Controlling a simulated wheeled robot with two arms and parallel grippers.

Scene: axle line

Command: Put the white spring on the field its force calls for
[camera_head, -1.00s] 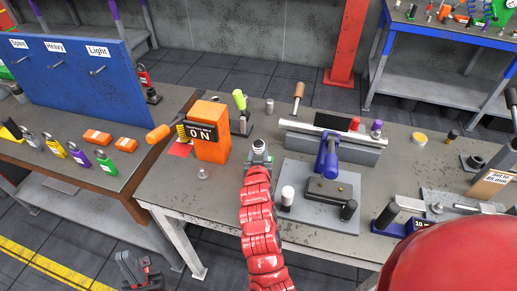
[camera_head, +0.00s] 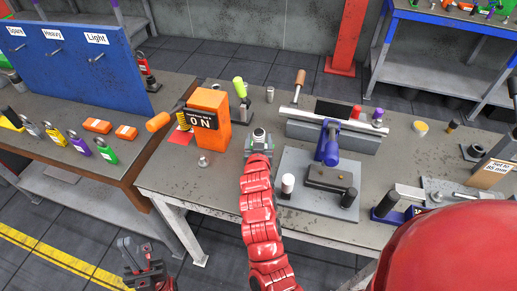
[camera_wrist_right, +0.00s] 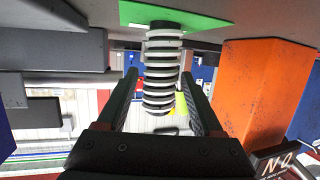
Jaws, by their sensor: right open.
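The white spring (camera_wrist_right: 161,70) stands upright on a green field (camera_wrist_right: 200,16) in the right wrist view, which shows the bench upside down. My right gripper (camera_wrist_right: 160,76) is open, with one finger on each side of the spring and a visible gap at each. In the head view the spring's top (camera_head: 259,133) shows at the tip of my right gripper (camera_head: 260,143), which hides most of the green field. An orange force tester (camera_head: 208,120) reading 0 N stands to its left, by a red field (camera_head: 180,137). My left gripper (camera_head: 140,255) is low at the left, away from the bench; its jaw opening is unclear.
A vise-like fixture (camera_head: 305,133) and a grey plate with a blue clamp (camera_head: 328,143) stand right of my right gripper. A small metal knob (camera_head: 203,161) lies front left. A left bench holds padlocks (camera_head: 105,150) and a blue hook board (camera_head: 75,70).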

